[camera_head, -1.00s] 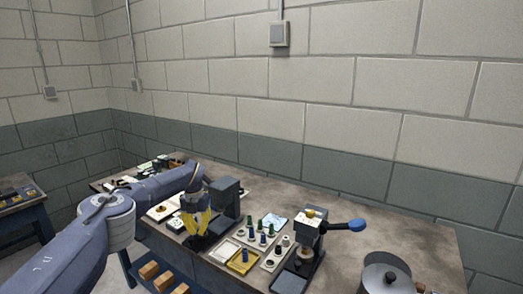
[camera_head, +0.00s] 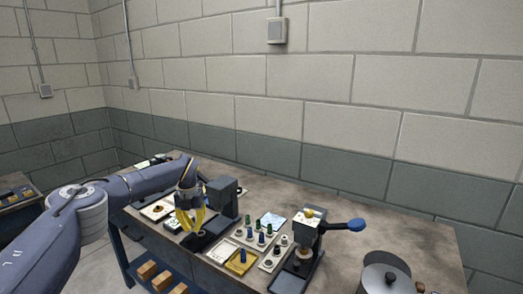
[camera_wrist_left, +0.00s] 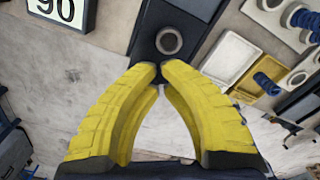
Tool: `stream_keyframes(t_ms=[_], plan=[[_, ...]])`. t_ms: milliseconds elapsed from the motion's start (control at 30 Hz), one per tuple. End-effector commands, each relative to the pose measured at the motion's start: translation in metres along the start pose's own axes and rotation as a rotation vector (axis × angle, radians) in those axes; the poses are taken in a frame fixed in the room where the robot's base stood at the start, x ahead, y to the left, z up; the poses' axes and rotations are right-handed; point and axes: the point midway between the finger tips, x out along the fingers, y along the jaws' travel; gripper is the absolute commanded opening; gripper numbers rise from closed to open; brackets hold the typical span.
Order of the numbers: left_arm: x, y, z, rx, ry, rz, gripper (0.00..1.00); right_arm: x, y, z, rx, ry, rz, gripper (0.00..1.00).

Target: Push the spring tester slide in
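The spring tester (camera_head: 223,196) is a dark upright block on a flat base on the bench, just right of my left gripper (camera_head: 190,233). In the left wrist view, a dark slab with a grey ring (camera_wrist_left: 169,40) on it, apparently the tester's slide, lies just beyond my left gripper (camera_wrist_left: 157,70). The yellow fingertips come together at the slab's near end. I cannot tell whether they touch it. Nothing shows held between them. How far the slide is out is hard to judge. My right gripper is not in view.
Right of the tester are a yellow tray (camera_head: 241,262), a pale block with several blue and green pegs (camera_head: 262,240), and a small press with a blue-knobbed lever (camera_head: 355,225). A "90" card (camera_wrist_left: 58,10) lies left of the slab. Wooden blocks (camera_head: 147,270) sit below the bench.

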Motion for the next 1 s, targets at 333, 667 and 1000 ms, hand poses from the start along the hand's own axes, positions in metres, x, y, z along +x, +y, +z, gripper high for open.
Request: stream_keyframes(t_ms=[333,667,1000], plan=[[-0.014,0.004,-0.005,0.002,0.0,0.0,0.0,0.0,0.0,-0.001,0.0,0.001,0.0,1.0],[-0.035,0.008,-0.013,0.0,0.001,0.0,0.0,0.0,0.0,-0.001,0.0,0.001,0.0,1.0],[-0.056,0.013,-0.021,0.0,0.001,0.0,0.0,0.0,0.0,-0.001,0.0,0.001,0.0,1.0]])
